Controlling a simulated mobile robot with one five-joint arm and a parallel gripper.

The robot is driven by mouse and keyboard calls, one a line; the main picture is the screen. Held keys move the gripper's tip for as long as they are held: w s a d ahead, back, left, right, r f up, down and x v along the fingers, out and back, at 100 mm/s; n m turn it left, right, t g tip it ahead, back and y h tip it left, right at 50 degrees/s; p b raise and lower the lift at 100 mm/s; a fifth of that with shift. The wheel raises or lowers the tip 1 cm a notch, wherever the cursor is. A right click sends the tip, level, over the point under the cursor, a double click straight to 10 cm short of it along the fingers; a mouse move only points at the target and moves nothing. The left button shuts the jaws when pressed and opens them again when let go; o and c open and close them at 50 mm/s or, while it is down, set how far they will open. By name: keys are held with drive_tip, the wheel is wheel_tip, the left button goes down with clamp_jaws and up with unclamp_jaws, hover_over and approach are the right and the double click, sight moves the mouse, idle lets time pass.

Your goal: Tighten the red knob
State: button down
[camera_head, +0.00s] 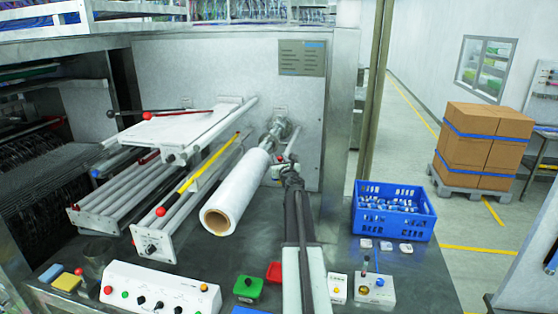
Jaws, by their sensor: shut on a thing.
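My arm reaches from the bottom edge to the machine, just right of the white film roll (236,193). My gripper (288,172) is small and dark here, close to the metal bracket behind the roll. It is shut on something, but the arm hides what. One red ball knob (147,116) is on a lever over the white plate at upper left. Another red ball knob (160,211) is at the near end of a yellow bar. I cannot tell which is the task's knob.
A white control box (160,290) with buttons stands at the front left. A green block (248,288) and a red tray (274,271) lie near my arm. A blue crate (393,210) of small parts is on the right.

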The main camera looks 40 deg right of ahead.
drive_tip(key=c, duration=1.2)
unclamp_jaws()
drive_tip(key=shift+o, duration=0.2)
drive_tip(key=v, duration=0.8)
drive_tip(key=shift+d, duration=0.1)
drive_tip(key=shift+w+f, duration=0.1)
